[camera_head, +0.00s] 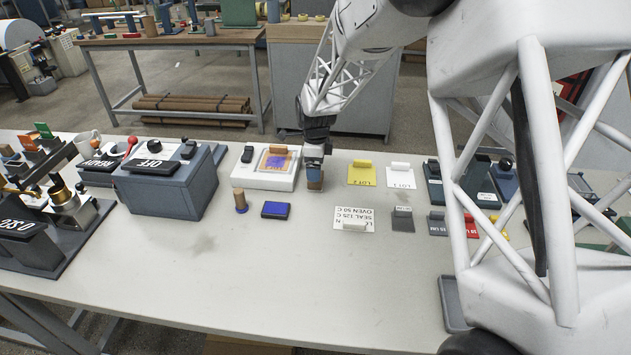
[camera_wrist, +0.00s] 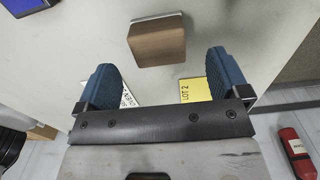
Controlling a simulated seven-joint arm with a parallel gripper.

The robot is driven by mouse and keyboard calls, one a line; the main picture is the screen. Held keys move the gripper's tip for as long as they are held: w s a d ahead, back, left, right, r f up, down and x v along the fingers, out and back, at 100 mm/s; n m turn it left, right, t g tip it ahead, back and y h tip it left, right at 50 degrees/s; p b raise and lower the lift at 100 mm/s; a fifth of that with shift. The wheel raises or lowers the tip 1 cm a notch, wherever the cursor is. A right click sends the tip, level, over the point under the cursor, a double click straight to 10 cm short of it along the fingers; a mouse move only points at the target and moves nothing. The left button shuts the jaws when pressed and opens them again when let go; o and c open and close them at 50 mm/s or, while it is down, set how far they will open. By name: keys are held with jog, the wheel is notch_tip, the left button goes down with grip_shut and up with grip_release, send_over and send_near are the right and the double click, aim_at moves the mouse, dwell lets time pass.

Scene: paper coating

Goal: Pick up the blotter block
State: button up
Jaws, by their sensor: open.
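The blotter block is a brown wooden block (camera_wrist: 157,42) with a pale strip along its far edge in the wrist view. It lies just ahead of and between my gripper's two blue fingers (camera_wrist: 161,65), with a gap on each side. My gripper is open and holds nothing. In the head view my gripper (camera_head: 314,168) points down at the middle of the table, and the block (camera_head: 315,185) shows partly at its fingertips. The fingers hide part of the block there, and I cannot tell whether they touch it.
A white device with an orange-handled plate (camera_head: 265,168) stands left of my gripper. A wooden cylinder (camera_head: 241,203) and a blue pad (camera_head: 276,209) lie in front of it. A yellow LOT 2 card (camera_head: 361,176) and a white printed card (camera_head: 350,215) lie to the right.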

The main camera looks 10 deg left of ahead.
jog(key=shift+s+f, duration=0.1)
jog(key=shift+f, duration=2.5)
jog(key=shift+c, duration=0.2)
jog(key=c, duration=1.1)
jog(key=shift+o, duration=0.2)
jog(key=shift+r, duration=0.1)
